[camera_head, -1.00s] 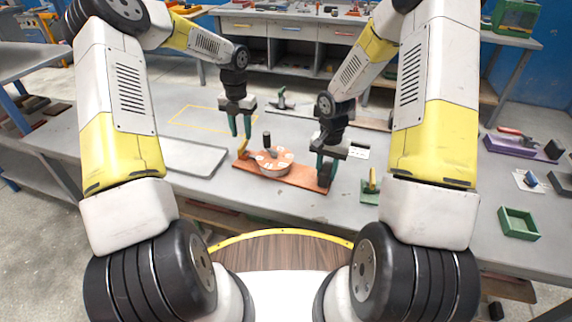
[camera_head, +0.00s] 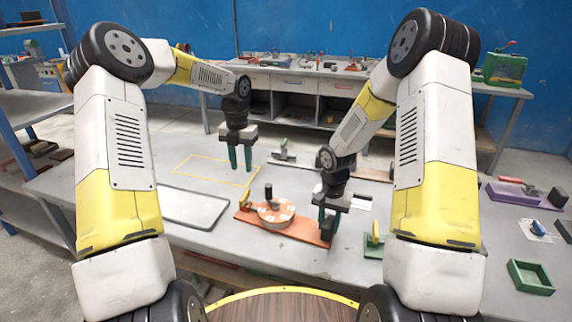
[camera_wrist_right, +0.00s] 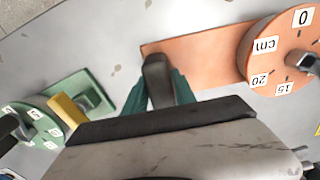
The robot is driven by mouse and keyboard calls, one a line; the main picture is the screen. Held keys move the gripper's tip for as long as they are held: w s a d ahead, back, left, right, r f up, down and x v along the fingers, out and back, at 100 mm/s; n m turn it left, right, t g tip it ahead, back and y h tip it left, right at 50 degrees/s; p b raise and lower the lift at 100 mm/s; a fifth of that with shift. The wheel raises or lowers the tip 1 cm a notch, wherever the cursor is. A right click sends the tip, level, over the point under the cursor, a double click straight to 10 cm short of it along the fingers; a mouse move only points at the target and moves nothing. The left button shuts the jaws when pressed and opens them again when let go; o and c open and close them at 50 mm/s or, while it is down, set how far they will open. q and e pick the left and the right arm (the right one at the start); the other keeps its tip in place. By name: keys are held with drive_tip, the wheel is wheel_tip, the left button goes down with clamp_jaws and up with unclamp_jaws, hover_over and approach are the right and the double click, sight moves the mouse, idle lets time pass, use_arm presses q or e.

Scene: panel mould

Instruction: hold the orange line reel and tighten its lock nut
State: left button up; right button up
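The orange line reel (camera_head: 276,216) is a round drum with white number labels on an orange base board (camera_head: 303,231); it also shows in the right wrist view (camera_wrist_right: 285,58). A black crank knob (camera_head: 268,191) stands up from it. My left gripper (camera_head: 240,160) is empty, fingers slightly apart, behind and clear of the reel.
A smaller green reel (camera_wrist_right: 45,120) and its green base (camera_head: 373,246) sit right of the board. A grey tray (camera_head: 190,206) lies left, with a yellow outline (camera_head: 190,178) behind it. A green open box (camera_head: 530,277) and a purple tray (camera_head: 512,195) are far right.

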drive_tip(key=o, duration=0.4)
wheel_tip(320, 180, up, 19)
drive_tip(key=s+n+t, duration=0.1)
drive_tip(key=s, duration=0.2)
use_arm(q)
drive_tip(key=s+r+n+t, duration=0.3)
drive_tip(key=s+r+n, duration=1.35)
drive_tip(key=n, duration=0.25)
drive_tip(key=s+r+n+t+h, duration=0.2)
drive_tip(key=s+n+t, duration=0.1)
drive_tip(key=s+n, duration=1.3)
drive_tip(key=n, duration=0.3)
drive_tip(key=shift+s+a, duration=0.25)
drive_tip(key=shift+a, duration=0.1)
use_arm(e)
drive_tip(key=s+r+n+t, duration=0.1)
drive_tip(key=s+r, duration=0.3)
drive_tip(key=s, duration=0.2)
drive_tip(key=s+r+n+t+y, duration=0.1)
drive_tip(key=s+r+n+t, duration=0.1)
drive_tip(key=s+r, duration=0.3)
drive_tip(key=s+r+n+t+y, duration=0.1)
drive_tip(key=s+r+t, duration=0.1)
drive_tip(key=s+r, duration=0.3)
drive_tip(key=shift+s+d+r, duration=0.15)
drive_tip(key=shift+s+r, duration=0.05)
drive_tip(key=shift+s, duration=0.75)
